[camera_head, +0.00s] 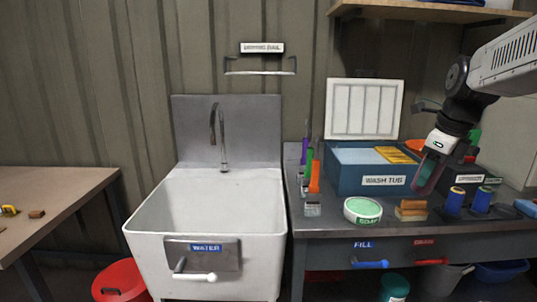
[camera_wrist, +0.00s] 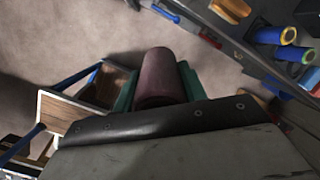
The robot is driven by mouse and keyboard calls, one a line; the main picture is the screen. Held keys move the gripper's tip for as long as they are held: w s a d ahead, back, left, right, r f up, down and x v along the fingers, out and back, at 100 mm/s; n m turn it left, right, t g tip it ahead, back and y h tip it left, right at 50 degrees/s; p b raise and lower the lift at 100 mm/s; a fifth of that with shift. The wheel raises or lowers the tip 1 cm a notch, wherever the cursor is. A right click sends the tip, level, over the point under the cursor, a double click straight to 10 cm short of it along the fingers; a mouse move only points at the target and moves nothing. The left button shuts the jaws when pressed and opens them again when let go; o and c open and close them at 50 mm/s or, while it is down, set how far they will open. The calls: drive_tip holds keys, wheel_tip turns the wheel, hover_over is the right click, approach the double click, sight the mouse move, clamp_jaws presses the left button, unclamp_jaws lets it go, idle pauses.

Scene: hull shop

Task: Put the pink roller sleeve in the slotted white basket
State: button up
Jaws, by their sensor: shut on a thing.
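My gripper (camera_head: 430,176) hangs over the right part of the bench, pointing down, in the head view. Its greenish fingers are shut on the pink roller sleeve (camera_head: 427,178), which looks dark maroon-pink. In the wrist view the sleeve (camera_wrist: 162,75) is a dull maroon cylinder between the teal fingers of my gripper (camera_wrist: 160,88). I cannot make out a slotted white basket for sure in either view. A white slotted panel (camera_head: 364,108) stands upright behind the blue wash tub.
The blue wash tub (camera_head: 371,180) stands left of my gripper. A white sink (camera_head: 205,228) stands left. Open frames with wooden panels (camera_wrist: 82,112) show in the wrist view.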

drive_tip(key=shift+w+r+n, duration=0.15)
drive_tip(key=shift+r+n, duration=0.05)
drive_tip(key=shift+n, duration=0.8)
drive_tip(key=n, duration=0.1)
drive_tip(key=n+y, duration=0.1)
drive_tip(key=n, duration=0.1)
drive_tip(key=shift+w+g, duration=0.3)
drive_tip(key=shift+w, duration=0.1)
drive_tip(key=w+a+f+n+g, duration=0.2)
drive_tip(key=w+a+f+n, duration=0.3)
drive_tip(key=f+n, duration=0.4)
drive_tip(key=w+a+f+n+g, duration=0.2)
drive_tip(key=w+f+n, duration=0.45)
drive_tip(key=n, duration=0.35)
drive_tip(key=s+a+f+n, duration=0.1)
drive_tip(key=s+f, duration=0.3)
drive_tip(key=f, duration=0.7)
drive_tip(key=s+a+f+n, duration=0.1)
drive_tip(key=s+f, duration=0.3)
drive_tip(key=f, duration=0.8)
drive_tip(key=shift+a+n+g, duration=0.3)
drive_tip(key=shift+n, duration=0.6)
